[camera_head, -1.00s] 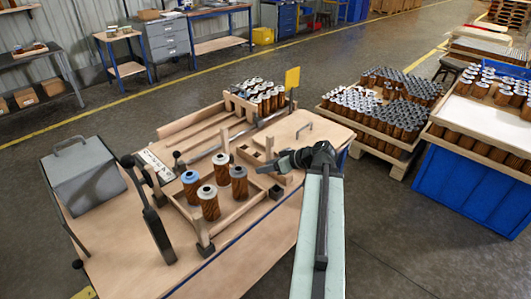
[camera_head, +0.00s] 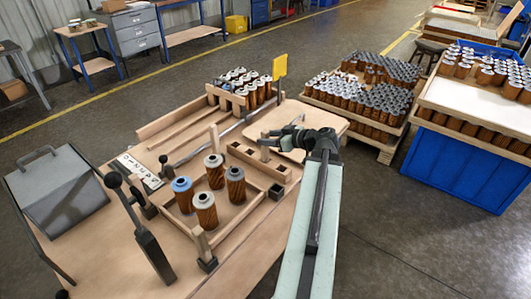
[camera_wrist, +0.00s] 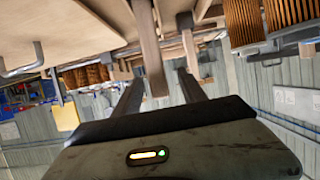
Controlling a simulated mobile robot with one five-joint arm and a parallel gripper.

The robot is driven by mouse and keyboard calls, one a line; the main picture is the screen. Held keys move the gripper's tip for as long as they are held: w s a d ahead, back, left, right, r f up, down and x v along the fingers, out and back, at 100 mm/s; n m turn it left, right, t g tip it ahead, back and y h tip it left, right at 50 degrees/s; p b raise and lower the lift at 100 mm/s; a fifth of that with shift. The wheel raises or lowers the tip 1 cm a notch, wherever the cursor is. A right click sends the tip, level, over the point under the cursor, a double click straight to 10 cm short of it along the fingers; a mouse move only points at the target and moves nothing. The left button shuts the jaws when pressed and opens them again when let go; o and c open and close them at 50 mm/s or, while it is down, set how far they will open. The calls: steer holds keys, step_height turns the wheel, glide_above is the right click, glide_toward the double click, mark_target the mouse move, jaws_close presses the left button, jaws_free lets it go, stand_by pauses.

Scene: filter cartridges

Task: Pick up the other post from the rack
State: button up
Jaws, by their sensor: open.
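The rack (camera_head: 250,161) is a low wooden tray with dark sockets, on the bench in the head view. My gripper (camera_head: 266,141) is open at this post's upper part. In the wrist view the post (camera_wrist: 150,48) shows between the two spread fingers; I cannot tell whether either touches it. A second post (camera_head: 201,243) stands in the dark holder at the front corner of the square wooden frame (camera_head: 232,222). A third post (camera_head: 214,138) stands at the frame's back corner.
Several filter cartridges (camera_head: 205,210) stand inside the frame, close left of the rack. A grey box (camera_head: 58,190) and a black lever (camera_head: 150,245) are at the left. A wooden board with a handle (camera_head: 300,122) lies behind my gripper. More cartridges (camera_head: 240,80) fill a back holder.

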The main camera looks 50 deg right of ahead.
steer(key=b+x, duration=0.1)
steer(key=x, duration=0.4)
steer(key=shift+w+d+r+b, duration=0.1)
steer(key=shift+b, duration=0.25)
jaws_close()
stand_by(1.0)
